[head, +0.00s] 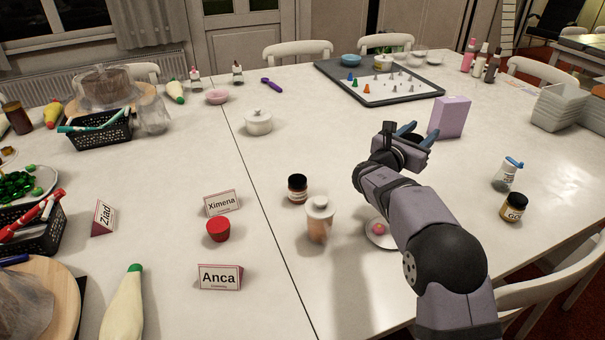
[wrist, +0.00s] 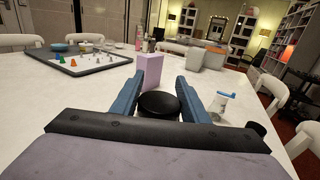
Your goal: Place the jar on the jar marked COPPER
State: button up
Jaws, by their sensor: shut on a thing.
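My gripper (head: 407,133) is raised over the right part of the table. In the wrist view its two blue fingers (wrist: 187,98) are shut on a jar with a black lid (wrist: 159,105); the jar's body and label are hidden. A small dark-lidded jar (head: 297,188) with a pale label stands upright on the table, left of my gripper; its label is too small to read. Another dark-lidded jar (head: 514,207) stands at the right, its label seeming to begin "GO". My gripper is apart from both standing jars.
A peach shaker with a pale lid (head: 319,220) stands close in front of the dark-lidded jar. A red cup (head: 218,229) and name cards (head: 220,277) are left of it. A purple box (head: 449,117) stands behind my gripper. A small plate (head: 378,234) lies beside my arm.

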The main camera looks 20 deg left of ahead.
jog(key=s+a+r+n+y+p, duration=0.15)
jog(key=s+a, duration=0.25)
jog(key=a, duration=0.5)
jog(key=s+a+r+n+y+p, duration=0.1)
jog(key=s+a+r+y, duration=0.15)
jog(key=s+a, duration=0.45)
jog(key=s+a+r+n+y+p, duration=0.2)
jog(key=a+y, duration=0.1)
jog(key=a, duration=0.8)
notch_tip(320, 180, down, 10)
jog(key=shift+s+t, duration=0.2)
jog(key=shift+t, duration=0.2)
jog(key=shift+a+f+b, duration=0.1)
jog(key=shift+f+b, duration=0.25)
jog(key=o, duration=1.1)
jog(key=shift+r, duration=0.2)
jog(key=s, duration=1.2)
jog(key=shift+d+b, duration=0.35)
jog(key=shift+b, duration=0.05)
